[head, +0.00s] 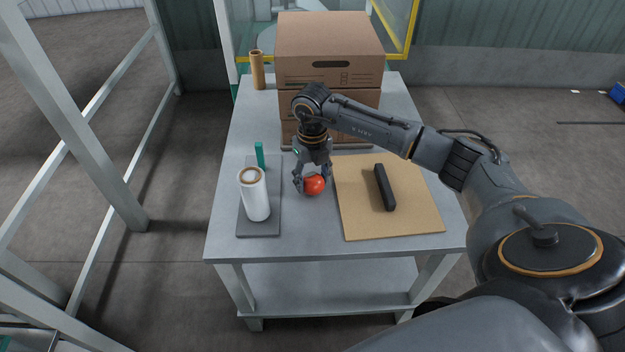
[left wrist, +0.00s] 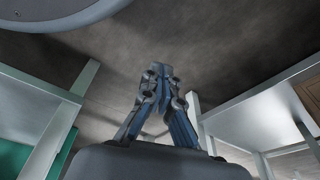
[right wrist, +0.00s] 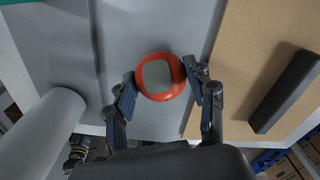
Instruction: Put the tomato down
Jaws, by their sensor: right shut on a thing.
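The red tomato (head: 315,186) is between the fingers of my right gripper (head: 311,184), which points down over the grey table (head: 300,229). In the right wrist view the tomato (right wrist: 160,93) has a finger against each side and a grey square patch on its face. It is at or just above the bare strip between the dark grey mat and the tan board; I cannot tell whether it touches the table. My left gripper (left wrist: 162,72) shows only in the left wrist view, fingers together and empty, away from the tabletop.
A white roll (head: 255,197) and a green upright piece (head: 260,155) stand on the dark grey mat (head: 259,229). A black bar (head: 384,187) lies on the tan board (head: 357,217). Cardboard boxes (head: 330,50) and a brown tube (head: 257,70) stand at the back.

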